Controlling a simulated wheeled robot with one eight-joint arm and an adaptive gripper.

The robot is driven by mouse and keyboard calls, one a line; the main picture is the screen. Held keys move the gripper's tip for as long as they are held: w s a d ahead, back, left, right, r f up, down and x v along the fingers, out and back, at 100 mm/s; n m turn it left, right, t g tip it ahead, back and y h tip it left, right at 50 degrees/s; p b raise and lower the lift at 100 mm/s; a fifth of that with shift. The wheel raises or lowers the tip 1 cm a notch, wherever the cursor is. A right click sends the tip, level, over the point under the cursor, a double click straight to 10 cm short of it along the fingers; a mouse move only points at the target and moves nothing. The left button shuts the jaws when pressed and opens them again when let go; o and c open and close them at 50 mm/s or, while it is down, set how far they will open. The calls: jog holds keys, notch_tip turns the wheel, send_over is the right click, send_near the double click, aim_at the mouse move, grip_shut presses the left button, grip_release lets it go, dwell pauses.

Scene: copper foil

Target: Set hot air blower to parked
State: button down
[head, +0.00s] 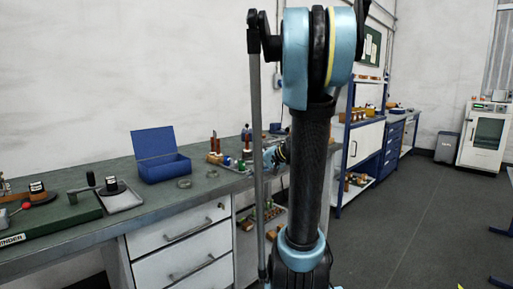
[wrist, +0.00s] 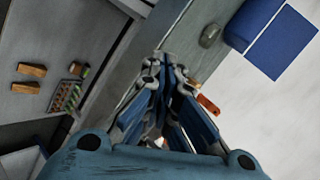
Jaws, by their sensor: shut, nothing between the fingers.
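I cannot pick out the hot air blower for certain in either view; my arm hides part of the bench in the head view. My gripper (wrist: 166,62) is shut and empty in the wrist view, its fingertips together over the bench edge. In the head view my arm stands upright in front of the bench, and a small light-blue part, likely my gripper, shows just left of the arm among the bench items.
A grey-green bench (head: 75,222) runs along the wall. An open blue box (head: 163,166) stands on it, also in the wrist view (wrist: 256,20), near grey rings (head: 184,183). A tray with a handled tool (head: 112,187) lies left. The floor (head: 420,215) on the right is clear.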

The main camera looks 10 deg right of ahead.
jog(key=w+d+r+t, duration=0.1)
jog(key=w+d, duration=0.1)
jog(key=w, duration=0.1)
jog(key=w+d+r+m+t+y, duration=0.1)
jog(key=w, duration=0.3)
jog(key=w+d+r+m+t, duration=0.1)
jog(key=w+d, duration=0.1)
jog(key=w, duration=0.1)
jog(key=shift+w+d+r+y, duration=0.15)
jog(key=shift+w+d+y, duration=0.15)
jog(key=shift+y, duration=0.1)
jog(key=w+d+m+t, duration=0.1)
jog(key=w+d, duration=0.1)
jog(key=d, duration=0.1)
jog(key=w+d+r+m+t, duration=0.1)
jog(key=w+d+t, duration=0.1)
jog(key=w+d, duration=0.1)
jog(key=w+d+m+t, duration=0.1)
jog(key=w+d, duration=0.2)
jog(key=d, duration=0.1)
jog(key=shift+w+r+y, duration=0.25)
jog(key=shift+y, duration=0.15)
jog(key=x, duration=0.9)
jog(key=shift+w+a+r, duration=0.15)
jog(key=shift+w+a, duration=0.05)
jog(key=shift+w, duration=0.05)
jog(key=a, duration=0.3)
jog(key=shift+w, duration=0.35)
jog(key=shift+a, duration=0.6)
